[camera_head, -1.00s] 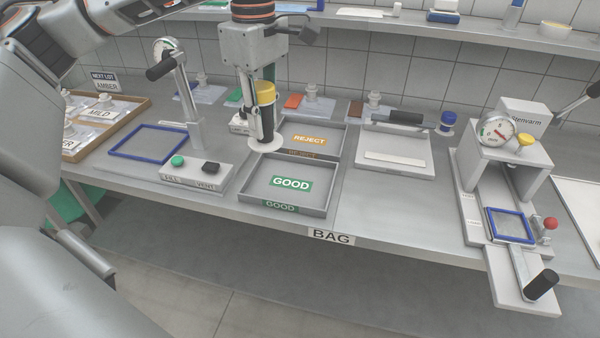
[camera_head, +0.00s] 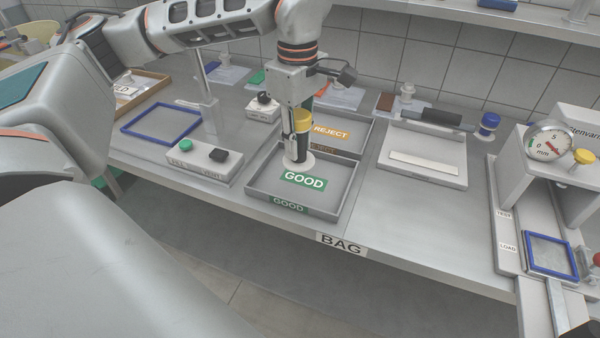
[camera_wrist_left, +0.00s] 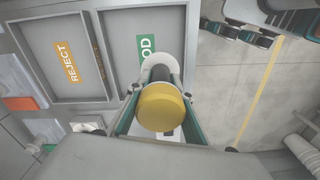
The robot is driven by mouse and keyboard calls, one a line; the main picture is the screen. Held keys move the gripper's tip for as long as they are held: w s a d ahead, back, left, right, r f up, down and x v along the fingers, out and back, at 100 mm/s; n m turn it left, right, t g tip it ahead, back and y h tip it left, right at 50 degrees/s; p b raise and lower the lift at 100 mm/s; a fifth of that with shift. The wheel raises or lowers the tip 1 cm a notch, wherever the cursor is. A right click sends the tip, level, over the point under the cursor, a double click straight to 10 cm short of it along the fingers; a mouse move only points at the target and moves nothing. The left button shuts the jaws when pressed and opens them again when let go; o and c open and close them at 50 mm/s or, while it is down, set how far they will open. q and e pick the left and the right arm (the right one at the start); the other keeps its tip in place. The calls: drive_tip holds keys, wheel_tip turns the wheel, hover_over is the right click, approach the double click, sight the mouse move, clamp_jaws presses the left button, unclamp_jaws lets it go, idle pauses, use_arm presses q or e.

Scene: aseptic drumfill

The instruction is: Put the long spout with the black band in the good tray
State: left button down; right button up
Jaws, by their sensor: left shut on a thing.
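My left gripper (camera_head: 294,146) is shut on the long spout, upright with a yellow cap (camera_head: 302,120), a dark body and a wide white flange (camera_head: 297,162) at the bottom. The flange is at the back left part of the good tray (camera_head: 262,182), in front of the reject tray. I cannot tell whether it touches the tray floor. In the left wrist view the yellow cap (camera_wrist_left: 161,106) sits between the fingers and hides most of the spout; the flange (camera_wrist_left: 160,68) overlaps the green GOOD label. My right gripper is not in view.
The reject tray (camera_head: 359,135) adjoins behind and looks empty. A box with a green button (camera_head: 186,145) and a post stands left of the good tray. A blue frame (camera_head: 160,125) lies farther left. A gauge fixture (camera_head: 549,140) stands at the right. The table's front edge is close to the good tray.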

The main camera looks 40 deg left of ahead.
use_arm(q)
wheel_tip(320, 180, down, 3)
drive_tip(key=shift+f, duration=0.6)
wheel_tip(320, 180, down, 4)
drive_tip(key=shift+f+b, duration=0.15)
drive_tip(key=shift+b, duration=0.45)
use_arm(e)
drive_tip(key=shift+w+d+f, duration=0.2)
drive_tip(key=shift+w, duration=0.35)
use_arm(q)
drive_tip(key=c, duration=1.8)
unclamp_jaws()
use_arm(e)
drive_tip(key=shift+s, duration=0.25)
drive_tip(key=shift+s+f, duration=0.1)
